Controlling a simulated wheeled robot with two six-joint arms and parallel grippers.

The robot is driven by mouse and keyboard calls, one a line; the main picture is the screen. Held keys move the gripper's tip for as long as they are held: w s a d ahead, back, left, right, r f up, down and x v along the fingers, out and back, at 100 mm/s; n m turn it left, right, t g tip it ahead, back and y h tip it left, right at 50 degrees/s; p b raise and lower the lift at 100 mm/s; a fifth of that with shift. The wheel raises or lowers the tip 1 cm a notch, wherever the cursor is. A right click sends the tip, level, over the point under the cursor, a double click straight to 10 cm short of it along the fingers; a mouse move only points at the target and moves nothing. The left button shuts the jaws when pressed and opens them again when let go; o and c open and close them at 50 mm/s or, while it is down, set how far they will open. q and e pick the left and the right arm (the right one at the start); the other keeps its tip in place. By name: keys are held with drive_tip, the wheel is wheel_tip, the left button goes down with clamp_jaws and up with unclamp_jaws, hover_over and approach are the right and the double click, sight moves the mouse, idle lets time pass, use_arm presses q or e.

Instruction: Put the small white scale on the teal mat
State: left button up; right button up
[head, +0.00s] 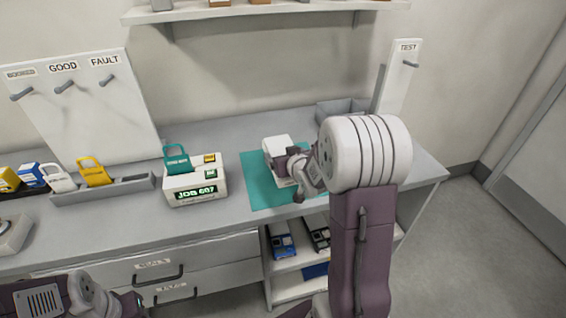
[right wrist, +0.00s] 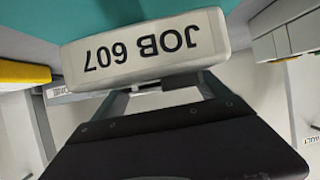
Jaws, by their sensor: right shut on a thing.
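The small white scale (head: 278,143) is over the teal mat (head: 262,192) in the head view, partly hidden by my right gripper (head: 290,163). In the right wrist view the scale (right wrist: 145,48) shows a white face reading "JOB 607" upside down, with teal of the mat (right wrist: 85,15) behind it. My right gripper (right wrist: 165,90) is shut on the scale. I cannot tell whether the scale touches the mat. My left gripper (head: 133,302) is low at the bottom left, in front of the drawers, and its fingers do not show clearly.
A white box (head: 195,193) with a green "JOB 607" display stands left of the mat, with a teal tag (head: 177,160) at its top. A grey bin (head: 340,112) is behind the mat. A tag rack (head: 120,187) lies further left. Devices (head: 282,243) sit on the shelf below.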

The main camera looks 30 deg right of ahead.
drive_tip(key=shift+w+d+f, duration=0.25)
drive_tip(key=shift+w+f, duration=0.05)
drive_tip(key=shift+w, duration=0.15)
drive_tip(key=shift+w+d+f, duration=0.2)
drive_tip(key=shift+w+f, duration=0.05)
drive_tip(key=shift+w, duration=0.2)
wheel_tip(320, 180, down, 4)
drive_tip(key=shift+a+r+b, duration=0.1)
drive_tip(key=shift+b, duration=0.3)
